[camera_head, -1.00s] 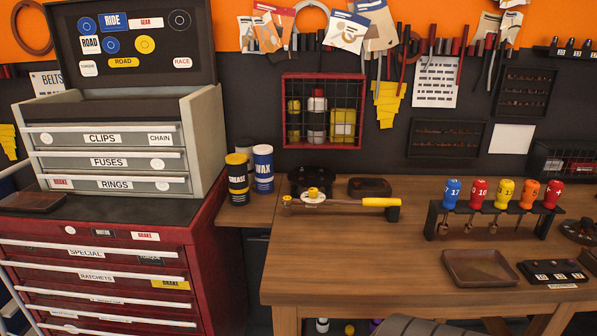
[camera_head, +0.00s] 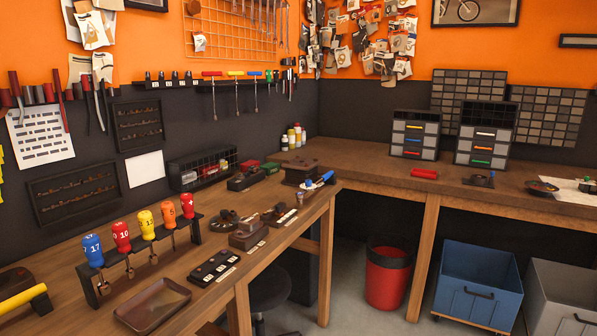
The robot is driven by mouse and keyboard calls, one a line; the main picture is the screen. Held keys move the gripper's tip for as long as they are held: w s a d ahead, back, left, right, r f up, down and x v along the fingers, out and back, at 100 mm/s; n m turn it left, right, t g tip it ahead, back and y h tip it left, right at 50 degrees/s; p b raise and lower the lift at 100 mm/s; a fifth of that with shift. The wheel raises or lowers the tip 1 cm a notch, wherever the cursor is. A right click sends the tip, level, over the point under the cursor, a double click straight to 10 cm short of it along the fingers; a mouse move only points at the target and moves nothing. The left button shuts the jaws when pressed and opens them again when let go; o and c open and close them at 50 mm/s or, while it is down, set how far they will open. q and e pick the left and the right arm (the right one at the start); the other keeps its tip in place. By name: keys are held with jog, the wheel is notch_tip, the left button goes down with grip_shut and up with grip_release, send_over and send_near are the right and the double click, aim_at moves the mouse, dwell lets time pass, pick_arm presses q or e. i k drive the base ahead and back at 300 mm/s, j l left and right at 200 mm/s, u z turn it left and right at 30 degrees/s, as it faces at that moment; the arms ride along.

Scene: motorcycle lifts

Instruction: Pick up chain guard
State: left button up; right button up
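I cannot make out a chain guard in the head view. The workbench (camera_head: 75,248) on the left bears a rack of colored-handled drivers (camera_head: 140,236), an empty brown tray (camera_head: 152,306), a black socket block (camera_head: 215,268) and several small dark parts toward its far end. A yellow-handled tool (camera_head: 22,299) is cut off at the left edge. Neither of my grippers is in view.
A second bench (camera_head: 385,174) runs along the back wall with two small drawer cabinets (camera_head: 415,134). A red bin (camera_head: 387,275), a blue crate (camera_head: 478,285) and a grey crate (camera_head: 560,300) stand below it. A dark stool (camera_head: 268,288) is near the left bench.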

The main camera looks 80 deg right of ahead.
aim_at(252, 170)
jog(key=z, duration=2.5)
jog(key=i+l, duration=0.2)
jog(key=l, duration=0.15)
jog(key=i+l+u, duration=0.1)
jog(key=l, duration=0.25)
jog(key=i+l, duration=0.3)
jog(key=i+l+u, duration=0.1)
jog(key=l, duration=0.35)
jog(key=i+l, duration=0.3)
jog(key=i+l+u, duration=0.1)
jog(key=l, duration=0.4)
jog(key=i+l, duration=0.25)
jog(key=l, duration=0.15)
jog(key=u, duration=0.05)
